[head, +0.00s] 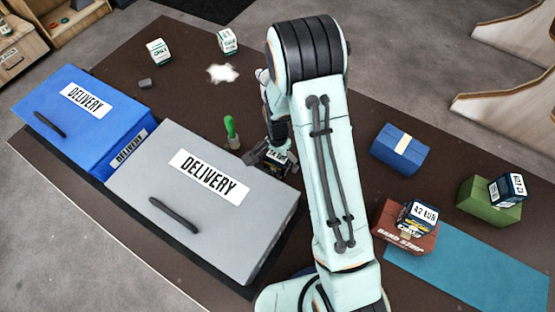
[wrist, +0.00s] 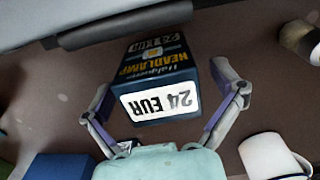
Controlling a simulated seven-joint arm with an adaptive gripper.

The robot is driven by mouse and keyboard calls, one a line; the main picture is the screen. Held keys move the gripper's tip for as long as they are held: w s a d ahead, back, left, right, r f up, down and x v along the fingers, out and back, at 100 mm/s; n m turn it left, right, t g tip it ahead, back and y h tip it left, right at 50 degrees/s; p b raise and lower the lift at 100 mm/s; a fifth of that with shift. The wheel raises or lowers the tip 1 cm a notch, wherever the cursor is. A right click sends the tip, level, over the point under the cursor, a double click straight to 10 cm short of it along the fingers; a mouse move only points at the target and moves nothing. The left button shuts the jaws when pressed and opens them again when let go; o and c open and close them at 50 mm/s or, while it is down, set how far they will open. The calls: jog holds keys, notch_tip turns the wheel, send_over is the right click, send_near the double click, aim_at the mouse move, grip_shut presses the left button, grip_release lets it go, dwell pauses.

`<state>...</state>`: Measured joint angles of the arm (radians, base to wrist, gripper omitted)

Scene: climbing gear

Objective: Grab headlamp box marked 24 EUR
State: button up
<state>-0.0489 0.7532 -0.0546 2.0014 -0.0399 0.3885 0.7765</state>
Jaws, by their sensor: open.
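The headlamp box (wrist: 158,80) is dark navy with yellow and white print and a white "24 EUR" label. It fills the middle of the wrist view, with the label facing the camera. My gripper (wrist: 163,84) is open, with one finger on each side of the box; I cannot tell whether either finger touches it. In the head view the box (head: 277,166) shows only in part beside the grey delivery box, mostly hidden by my gripper (head: 268,155) and arm.
A grey delivery box (head: 135,185) and a blue one (head: 65,95) stand at left. A green-handled brush (head: 231,130) is close by. A "42 EUR" box (head: 420,216) sits on a red block (head: 392,232). A blue block (head: 400,160) stands right of my arm.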

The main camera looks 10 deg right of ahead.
jog(key=shift+c, duration=0.3)
jog(key=c, duration=1.3)
jog(key=shift+o, duration=0.2)
